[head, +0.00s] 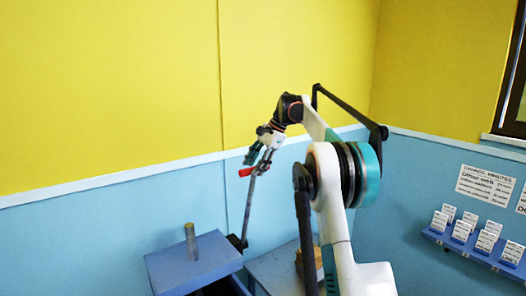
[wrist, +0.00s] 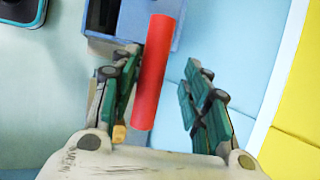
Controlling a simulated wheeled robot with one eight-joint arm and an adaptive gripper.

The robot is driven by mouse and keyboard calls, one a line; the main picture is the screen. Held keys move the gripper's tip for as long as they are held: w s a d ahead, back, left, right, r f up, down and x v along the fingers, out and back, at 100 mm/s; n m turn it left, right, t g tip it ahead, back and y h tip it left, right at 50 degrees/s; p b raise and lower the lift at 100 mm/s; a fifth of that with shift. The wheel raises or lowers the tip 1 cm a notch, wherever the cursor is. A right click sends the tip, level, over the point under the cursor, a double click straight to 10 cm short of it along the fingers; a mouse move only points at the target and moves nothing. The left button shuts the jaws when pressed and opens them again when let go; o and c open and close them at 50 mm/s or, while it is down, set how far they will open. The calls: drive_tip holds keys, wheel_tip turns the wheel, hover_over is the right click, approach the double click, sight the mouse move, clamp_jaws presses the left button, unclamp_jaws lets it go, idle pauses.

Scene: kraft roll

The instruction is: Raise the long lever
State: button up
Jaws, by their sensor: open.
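The long lever (head: 249,208) is a thin grey rod that rises, slightly tilted, from a dark pivot beside the blue boxes in the head view. Its red grip (head: 246,172) is at the top by my gripper (head: 261,152). In the wrist view the red grip (wrist: 153,75) lies lengthwise between the green fingers of my gripper (wrist: 157,72). The fingers are open. The grip is nearer the left finger, with a clear gap to the right one; I cannot tell whether it touches the left finger.
A blue box (head: 193,264) with a short grey peg (head: 190,242) stands left of the lever. A lower blue-grey surface (head: 275,268) is to its right, with a brown object (head: 316,262) partly behind my arm. A wall shelf (head: 474,256) holds several white cards at right.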

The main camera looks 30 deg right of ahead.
drive_tip(key=v, duration=0.9)
drive_tip(key=shift+r, duration=0.2)
